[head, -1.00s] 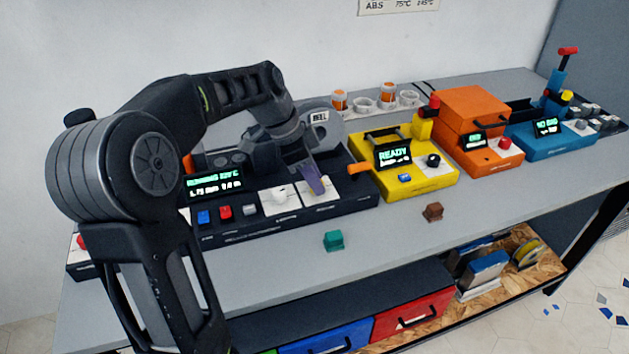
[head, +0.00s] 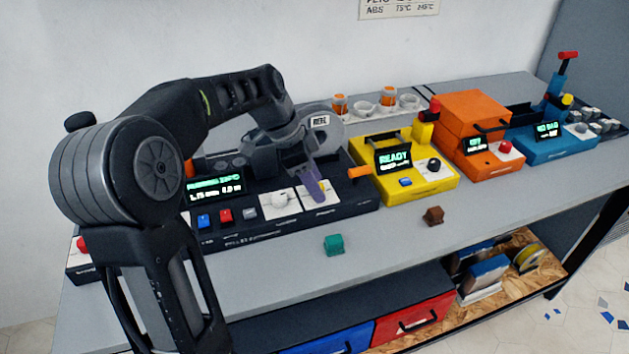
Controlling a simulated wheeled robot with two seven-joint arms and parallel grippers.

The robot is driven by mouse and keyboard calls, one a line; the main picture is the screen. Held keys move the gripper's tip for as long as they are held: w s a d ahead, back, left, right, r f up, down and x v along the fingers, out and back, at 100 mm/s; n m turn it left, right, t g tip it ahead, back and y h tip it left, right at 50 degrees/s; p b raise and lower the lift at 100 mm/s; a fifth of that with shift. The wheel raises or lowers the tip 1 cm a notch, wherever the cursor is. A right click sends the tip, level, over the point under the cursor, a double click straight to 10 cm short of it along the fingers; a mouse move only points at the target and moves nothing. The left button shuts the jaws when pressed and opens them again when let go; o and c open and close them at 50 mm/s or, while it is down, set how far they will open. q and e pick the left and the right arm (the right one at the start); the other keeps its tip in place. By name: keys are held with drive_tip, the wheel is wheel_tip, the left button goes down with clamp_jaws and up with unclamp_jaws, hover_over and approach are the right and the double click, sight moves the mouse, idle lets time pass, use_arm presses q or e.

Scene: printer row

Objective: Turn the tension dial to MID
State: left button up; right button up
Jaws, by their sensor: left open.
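The dark machine (head: 352,202) at the left of the bench has two white square plates along its front. A white round dial (head: 280,199) shows on the left plate. The plate labels are too small to read, so I cannot tell which is the tension dial or where MID is. My left gripper points down with its purple-grey finger over the right plate. It is open; whether it touches anything is unclear. My right gripper is out of view.
Blue (head: 203,221), red (head: 226,215) and grey (head: 250,212) buttons sit left of the plates, below a lit display (head: 215,187). A yellow machine (head: 420,186) stands close on the right. A teal block (head: 334,244) and a brown block (head: 433,215) lie on the front bench.

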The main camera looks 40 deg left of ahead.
use_arm(q)
drive_tip(key=shift+r, duration=0.1)
drive_tip(key=v, duration=0.7)
drive_tip(key=shift+s+a+r, duration=0.15)
drive_tip(key=shift+a+r, duration=0.05)
drive_tip(key=shift+r, duration=0.05)
